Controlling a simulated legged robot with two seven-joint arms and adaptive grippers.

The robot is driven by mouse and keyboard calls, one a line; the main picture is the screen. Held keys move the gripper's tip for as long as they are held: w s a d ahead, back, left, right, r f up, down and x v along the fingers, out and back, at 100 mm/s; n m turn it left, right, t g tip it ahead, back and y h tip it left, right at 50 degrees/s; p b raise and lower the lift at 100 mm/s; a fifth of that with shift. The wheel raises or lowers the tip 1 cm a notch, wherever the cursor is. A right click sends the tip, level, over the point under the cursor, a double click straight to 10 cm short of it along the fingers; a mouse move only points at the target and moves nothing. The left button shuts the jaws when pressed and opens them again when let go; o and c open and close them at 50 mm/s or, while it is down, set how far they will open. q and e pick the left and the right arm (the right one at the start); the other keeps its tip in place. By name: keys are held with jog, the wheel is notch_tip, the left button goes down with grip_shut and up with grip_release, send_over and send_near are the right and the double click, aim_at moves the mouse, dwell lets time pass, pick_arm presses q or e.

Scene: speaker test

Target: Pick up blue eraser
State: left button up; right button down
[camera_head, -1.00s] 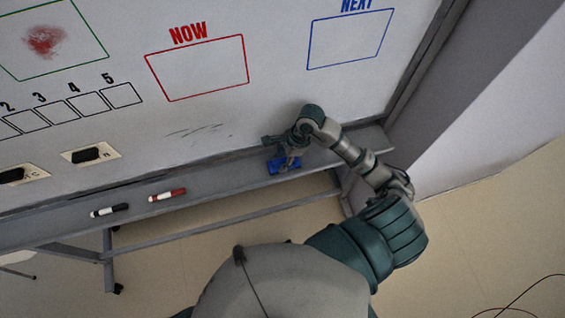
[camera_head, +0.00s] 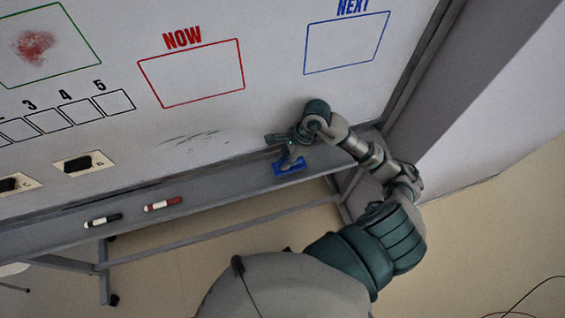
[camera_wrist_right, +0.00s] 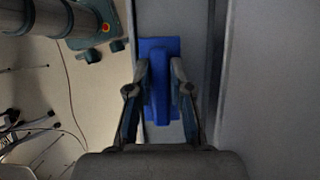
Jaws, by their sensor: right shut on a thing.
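The blue eraser (camera_head: 290,167) is at the right part of the whiteboard's tray (camera_head: 228,187) in the head view. In the right wrist view the blue eraser (camera_wrist_right: 158,48) has a flat base and a raised middle ridge. My right gripper (camera_head: 289,156) reaches down onto it from above. In the right wrist view the fingers of my right gripper (camera_wrist_right: 160,80) are shut on the ridge, one on each side. Whether the eraser still touches the tray I cannot tell. My left gripper is not in view.
A black marker (camera_head: 104,220) and a red marker (camera_head: 163,204) lie on the tray to the left. The whiteboard (camera_head: 270,85) rises right behind the tray. A grey wall column (camera_head: 460,85) stands at the right. The tray between red marker and eraser is clear.

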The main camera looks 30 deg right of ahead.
jog(key=s+d+b, duration=0.2)
jog(key=s+d, duration=0.3)
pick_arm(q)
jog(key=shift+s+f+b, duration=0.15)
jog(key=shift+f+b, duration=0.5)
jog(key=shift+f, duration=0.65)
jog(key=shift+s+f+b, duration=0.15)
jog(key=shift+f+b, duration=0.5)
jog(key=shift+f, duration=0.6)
pick_arm(e)
jog(key=s+d+r, duration=0.1)
jog(key=s+d, duration=0.4)
jog(key=shift+s+d+r, duration=0.15)
jog(key=shift+d+r, duration=0.05)
jog(key=shift+d, duration=0.2)
